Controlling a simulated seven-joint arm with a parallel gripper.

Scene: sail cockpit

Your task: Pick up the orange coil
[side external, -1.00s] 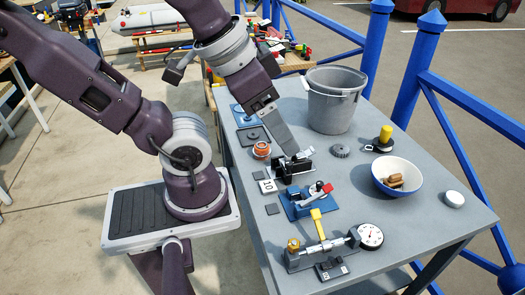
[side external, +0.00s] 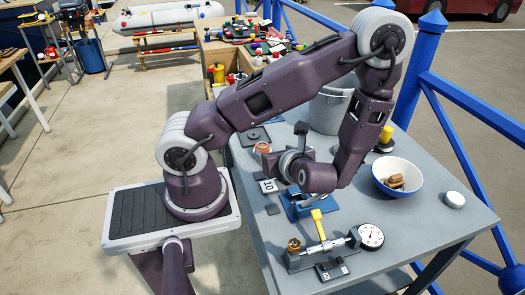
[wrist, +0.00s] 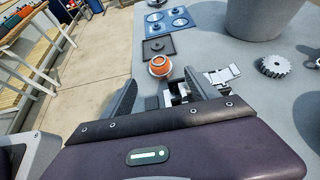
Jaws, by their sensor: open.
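The orange coil (wrist: 160,66) is a small round orange piece with a pale top, standing on the grey table near its left edge. In the side external view the coil (side external: 262,148) shows just behind my wrist. My gripper (wrist: 160,86) is open and empty, its two fingers spread to either side of the coil in the wrist view. The coil appears a little beyond the fingertips and not between them.
A black and silver clamp (wrist: 215,78) sits close by the right finger. A dark square tray (wrist: 158,50) and a blue plate (wrist: 170,20) lie beyond the coil. A grey gear (wrist: 273,66) and a grey bucket (wrist: 255,20) stand to the right.

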